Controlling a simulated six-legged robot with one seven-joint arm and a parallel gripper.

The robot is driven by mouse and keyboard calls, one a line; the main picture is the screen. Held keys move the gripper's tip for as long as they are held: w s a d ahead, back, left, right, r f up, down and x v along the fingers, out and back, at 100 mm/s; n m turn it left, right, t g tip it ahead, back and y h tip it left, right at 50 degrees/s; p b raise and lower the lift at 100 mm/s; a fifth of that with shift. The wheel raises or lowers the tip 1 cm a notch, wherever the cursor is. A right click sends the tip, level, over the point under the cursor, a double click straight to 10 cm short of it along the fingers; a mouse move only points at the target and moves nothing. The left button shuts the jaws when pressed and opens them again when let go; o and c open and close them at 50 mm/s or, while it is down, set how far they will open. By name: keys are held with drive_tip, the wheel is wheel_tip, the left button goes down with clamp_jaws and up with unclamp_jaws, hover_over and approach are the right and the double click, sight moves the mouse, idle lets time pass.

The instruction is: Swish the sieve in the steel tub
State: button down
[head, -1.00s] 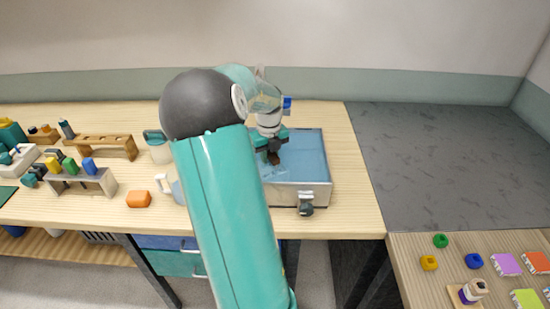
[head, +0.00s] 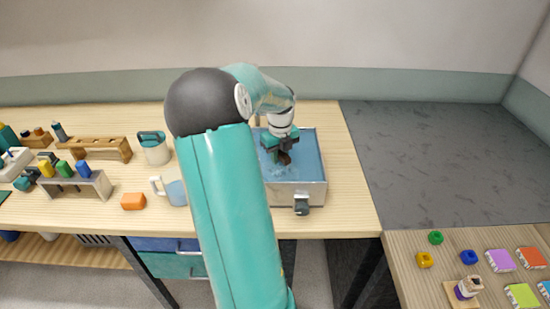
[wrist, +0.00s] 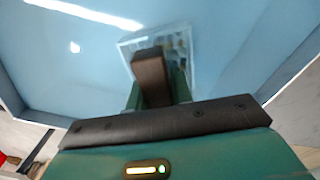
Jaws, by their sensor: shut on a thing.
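The steel tub (head: 280,194) stands near the front edge of the wooden bench, with blue water inside. My gripper (head: 284,157) points down into the tub's middle. In the wrist view my gripper (wrist: 158,92) is shut on the dark brown handle (wrist: 150,72) of the sieve. The sieve (wrist: 183,44) looks like a pale, clear-sided square basket, lying in or at the water. How deep it sits cannot be told. In the head view the basket is hardly visible below my gripper.
A dark valve (head: 301,208) sticks out of the tub's front. Left of the tub are a pale mug (head: 174,192), a teal-topped container (head: 155,152), an orange block (head: 133,201) and wooden racks (head: 95,147). A grey surface (head: 430,160) lies to the right.

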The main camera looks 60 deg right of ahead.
sight(264, 167)
drive_tip(key=shift+w+a, duration=0.35)
drive_tip(key=shift+w, duration=0.4)
drive_tip(key=shift+w+a, duration=0.4)
drive_tip(key=shift+w, duration=0.3)
drive_tip(key=shift+w+a, duration=0.35)
drive_tip(key=shift+w, duration=0.4)
drive_tip(key=shift+s+d, duration=0.35)
drive_tip(key=shift+s, duration=0.4)
drive_tip(key=shift+s+d, duration=0.4)
drive_tip(key=shift+s, duration=0.35)
drive_tip(key=shift+s+d, duration=0.35)
drive_tip(key=shift+s, duration=0.4)
drive_tip(key=shift+r, duration=5.5)
